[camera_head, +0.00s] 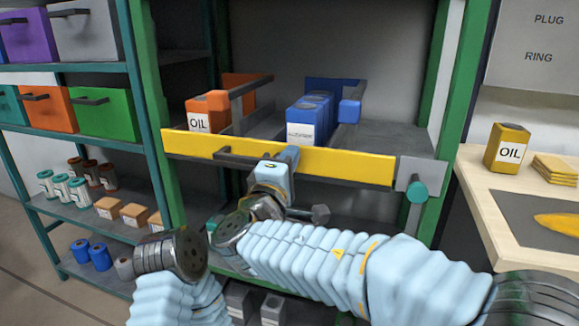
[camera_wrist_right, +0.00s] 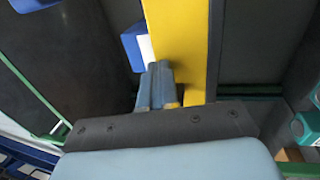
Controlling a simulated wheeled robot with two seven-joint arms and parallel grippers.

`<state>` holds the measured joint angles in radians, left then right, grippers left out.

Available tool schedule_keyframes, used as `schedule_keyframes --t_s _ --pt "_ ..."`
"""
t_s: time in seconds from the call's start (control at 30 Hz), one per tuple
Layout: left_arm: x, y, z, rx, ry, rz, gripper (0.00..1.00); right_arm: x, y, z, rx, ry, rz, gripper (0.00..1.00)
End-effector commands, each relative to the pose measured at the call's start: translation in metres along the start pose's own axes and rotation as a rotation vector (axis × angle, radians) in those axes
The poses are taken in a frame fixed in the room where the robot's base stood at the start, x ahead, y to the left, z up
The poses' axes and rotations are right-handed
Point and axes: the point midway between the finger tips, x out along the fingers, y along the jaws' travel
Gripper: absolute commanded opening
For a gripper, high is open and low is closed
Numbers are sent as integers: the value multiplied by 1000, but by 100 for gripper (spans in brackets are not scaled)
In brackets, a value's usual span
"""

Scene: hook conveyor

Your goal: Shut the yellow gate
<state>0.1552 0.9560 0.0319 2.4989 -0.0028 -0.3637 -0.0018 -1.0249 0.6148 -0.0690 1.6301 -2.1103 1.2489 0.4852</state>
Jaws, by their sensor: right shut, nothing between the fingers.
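The yellow gate (camera_head: 340,163) is a long bar across the front of the green-framed shelf, with a dark handle (camera_head: 235,156) on its face. Its right end is close to a grey plate (camera_head: 420,172) with a teal knob (camera_head: 416,191); I cannot tell whether they touch. My right gripper (camera_head: 291,155) is shut and empty, in front of the middle of the gate. In the right wrist view its fingertips (camera_wrist_right: 158,75) overlap the edge of the yellow bar (camera_wrist_right: 182,40); contact is unclear. My left gripper is not visible.
Behind the gate stand an orange OIL container (camera_head: 203,115) and blue containers (camera_head: 308,120), with grey bars among them. A wooden table (camera_head: 480,190) with a yellow OIL can (camera_head: 508,148) is at right. A rack with bins (camera_head: 105,113) is at left.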

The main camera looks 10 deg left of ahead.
Motion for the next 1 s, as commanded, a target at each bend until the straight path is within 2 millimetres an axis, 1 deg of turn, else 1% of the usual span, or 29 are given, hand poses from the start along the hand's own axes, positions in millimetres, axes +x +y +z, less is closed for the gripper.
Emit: schedule_keyframes --t_s 0.27,0.37,0.47,0.7,0.8,0.9,1.0 --pt "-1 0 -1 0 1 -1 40 0 1 0 0 0 0 0" --pt "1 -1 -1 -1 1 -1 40 -7 0 0 0 1 0 0" --pt "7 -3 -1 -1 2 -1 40 -23 -1 -1 1 3 0 0" --pt "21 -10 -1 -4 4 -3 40 -82 -2 -1 0 4 1 0" --pt "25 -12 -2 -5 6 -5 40 -104 -1 -1 1 3 1 0" --pt "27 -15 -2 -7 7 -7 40 -121 0 -1 0 2 0 0" --pt "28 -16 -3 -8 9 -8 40 -132 0 0 0 2 0 0"
